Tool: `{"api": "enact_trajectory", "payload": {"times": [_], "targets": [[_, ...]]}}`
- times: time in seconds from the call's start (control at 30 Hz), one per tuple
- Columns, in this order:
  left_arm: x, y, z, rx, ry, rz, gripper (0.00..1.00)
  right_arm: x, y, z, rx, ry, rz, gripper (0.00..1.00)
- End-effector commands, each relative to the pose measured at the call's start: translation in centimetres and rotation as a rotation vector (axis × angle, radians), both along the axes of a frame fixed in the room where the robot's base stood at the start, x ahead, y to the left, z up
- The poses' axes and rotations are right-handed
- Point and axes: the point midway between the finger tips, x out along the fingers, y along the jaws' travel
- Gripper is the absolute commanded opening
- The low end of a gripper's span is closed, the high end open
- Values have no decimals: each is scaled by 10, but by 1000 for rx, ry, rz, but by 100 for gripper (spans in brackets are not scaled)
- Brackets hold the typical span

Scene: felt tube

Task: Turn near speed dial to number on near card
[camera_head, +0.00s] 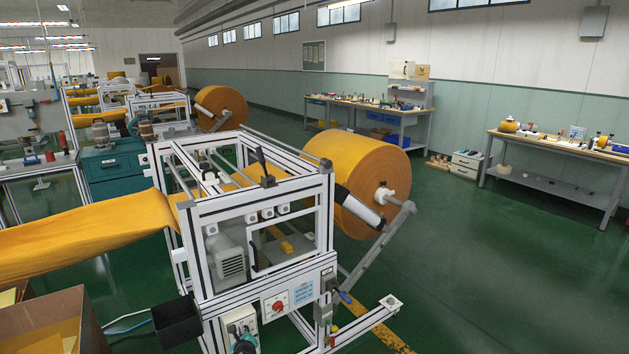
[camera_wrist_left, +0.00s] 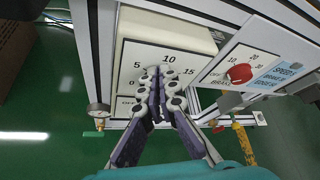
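The near speed dial's white plate (camera_wrist_left: 135,58) is in the left wrist view, with the numbers 5, 10 and 15 around its middle. My left gripper (camera_wrist_left: 160,72) is in front of that middle, its fingers drawn close together. The knob is hidden behind them, so I cannot tell whether they touch it. In the head view, the plate (camera_head: 238,323) is low on the near machine, with my left gripper (camera_head: 244,345) dark at its lower part. The light blue card (camera_head: 303,294) is right of it; its speed number is too small to read. My right gripper is not in view.
A red brake dial (camera_wrist_left: 240,73) sits between the speed plate and the card. The machine's frame posts rise close beside the plate. A black box (camera_head: 178,322) and a cardboard box (camera_head: 50,325) stand at left. Green floor is free at right.

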Motion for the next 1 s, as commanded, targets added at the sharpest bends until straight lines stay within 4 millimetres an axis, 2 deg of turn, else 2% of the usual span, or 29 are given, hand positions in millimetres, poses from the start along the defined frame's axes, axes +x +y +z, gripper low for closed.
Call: {"api": "enact_trajectory", "payload": {"times": [0.1, 0.5, 1.0], "targets": [[2, -5, 0, -3, 1, -3, 0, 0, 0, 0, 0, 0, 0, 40], [-2, -3, 8, -1, 0, -1, 0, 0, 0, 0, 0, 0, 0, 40], [-47, -33, 8, -1, 0, -1, 0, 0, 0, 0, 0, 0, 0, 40]]}}
